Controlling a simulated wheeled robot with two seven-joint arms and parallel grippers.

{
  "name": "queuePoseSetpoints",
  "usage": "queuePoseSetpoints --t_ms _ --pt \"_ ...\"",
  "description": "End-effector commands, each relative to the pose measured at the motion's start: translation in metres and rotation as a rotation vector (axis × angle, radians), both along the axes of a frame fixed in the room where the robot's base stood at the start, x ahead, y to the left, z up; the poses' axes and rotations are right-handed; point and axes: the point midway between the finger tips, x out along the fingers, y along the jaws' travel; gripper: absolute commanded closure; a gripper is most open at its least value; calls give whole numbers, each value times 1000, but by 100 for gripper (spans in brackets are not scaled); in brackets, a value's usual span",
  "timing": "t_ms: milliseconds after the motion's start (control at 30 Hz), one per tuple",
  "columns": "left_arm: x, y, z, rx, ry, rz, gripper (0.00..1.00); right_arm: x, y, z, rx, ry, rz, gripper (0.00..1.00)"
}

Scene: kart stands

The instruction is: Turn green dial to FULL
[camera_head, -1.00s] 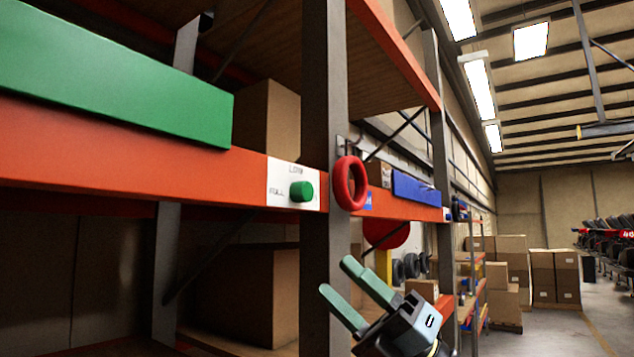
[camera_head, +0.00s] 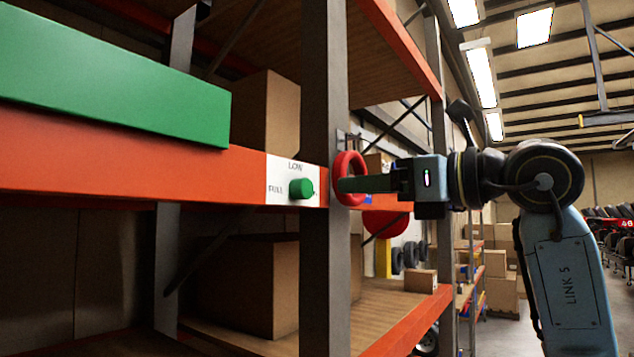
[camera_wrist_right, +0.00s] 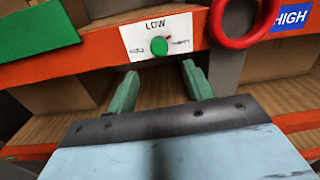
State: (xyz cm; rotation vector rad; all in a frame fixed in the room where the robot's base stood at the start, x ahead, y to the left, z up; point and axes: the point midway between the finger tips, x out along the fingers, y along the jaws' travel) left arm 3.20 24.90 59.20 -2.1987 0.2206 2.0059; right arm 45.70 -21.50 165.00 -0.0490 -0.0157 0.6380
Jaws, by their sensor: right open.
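The green dial (camera_head: 301,188) sticks out from a white label plate (camera_head: 282,172) on the orange shelf beam. The plate reads LOW at the top and FULL at the left. In the right wrist view the dial (camera_wrist_right: 159,46) is seen face on, with a small red mark at its upper right. My right gripper (camera_head: 345,185) is raised to the dial's height, to its right, pointing left. In the right wrist view its two green fingers (camera_wrist_right: 157,88) are apart and empty, with the dial ahead between them. My left gripper is not in view.
A red ring (camera_head: 350,178) hangs by the grey upright (camera_head: 325,240), close to my right fingers in the picture. A green panel (camera_head: 110,85) sits on the beam at left. A blue HIGH sign (camera_wrist_right: 291,17) is right of the ring. Cardboard boxes (camera_head: 266,120) stand on the shelves.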

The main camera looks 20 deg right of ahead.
Motion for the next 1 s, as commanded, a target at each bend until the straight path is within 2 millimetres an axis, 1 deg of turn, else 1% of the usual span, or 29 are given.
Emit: queuePoseSetpoints --t_ms 33,200,400,600,833,867,1000 --pt "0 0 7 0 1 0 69 10 9 2 0 4 5 48" --pt "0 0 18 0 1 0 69 38 30 2 1 4 4 48" --pt "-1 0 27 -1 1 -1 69 62 47 2 1 2 3 48" --pt "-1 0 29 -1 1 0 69 70 53 0 -1 1 2 48" --pt "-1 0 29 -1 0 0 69 71 53 -1 -1 -1 2 48" --pt "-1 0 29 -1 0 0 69 71 53 0 -1 -1 2 49" --pt "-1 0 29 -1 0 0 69 71 53 0 0 0 2 68"
